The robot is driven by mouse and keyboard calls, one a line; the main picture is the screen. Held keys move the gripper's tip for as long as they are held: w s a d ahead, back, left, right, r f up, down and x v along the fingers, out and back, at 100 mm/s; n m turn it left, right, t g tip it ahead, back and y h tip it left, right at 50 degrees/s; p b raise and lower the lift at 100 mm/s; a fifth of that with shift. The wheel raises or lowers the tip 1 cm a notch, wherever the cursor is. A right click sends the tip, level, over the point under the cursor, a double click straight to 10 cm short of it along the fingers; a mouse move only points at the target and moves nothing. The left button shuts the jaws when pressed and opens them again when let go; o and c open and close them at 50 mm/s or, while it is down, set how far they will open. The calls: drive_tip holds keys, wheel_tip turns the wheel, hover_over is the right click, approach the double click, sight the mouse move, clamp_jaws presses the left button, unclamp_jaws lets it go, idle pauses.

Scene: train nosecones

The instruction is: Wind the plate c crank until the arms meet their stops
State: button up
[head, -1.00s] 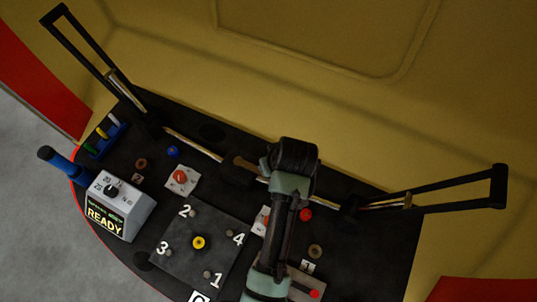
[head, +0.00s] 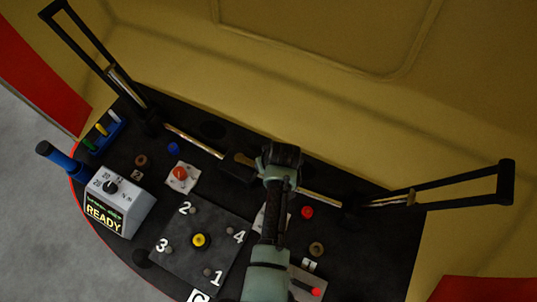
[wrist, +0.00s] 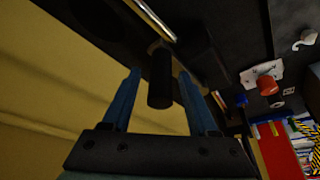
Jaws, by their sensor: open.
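The crank's dark cylindrical handle (wrist: 160,82) stands between my gripper's two blue fingers (wrist: 160,74) in the wrist view. The fingers are open, with a gap on each side of it. In the head view the brass-coloured crank arm (head: 244,159) shows beside the dark gearbox (head: 238,172), and my gripper (head: 281,156) is just right of it, hiding the handle. The left arm (head: 85,48) is a black frame reaching up and left. The right arm (head: 465,180) is a black frame reaching right. Metal rods run from the gearbox towards both arms.
A dark square plate (head: 178,247) numbered 1 to 4 has a yellow knob (head: 199,240). A grey box reading READY (head: 122,207) and a blue handle (head: 62,160) stand at left. Red buttons (head: 307,212) sit nearby. A yellow wall (head: 300,90) rises behind.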

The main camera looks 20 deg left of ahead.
drive_tip(key=shift+c, duration=0.3)
clamp_jaws()
idle(1.1)
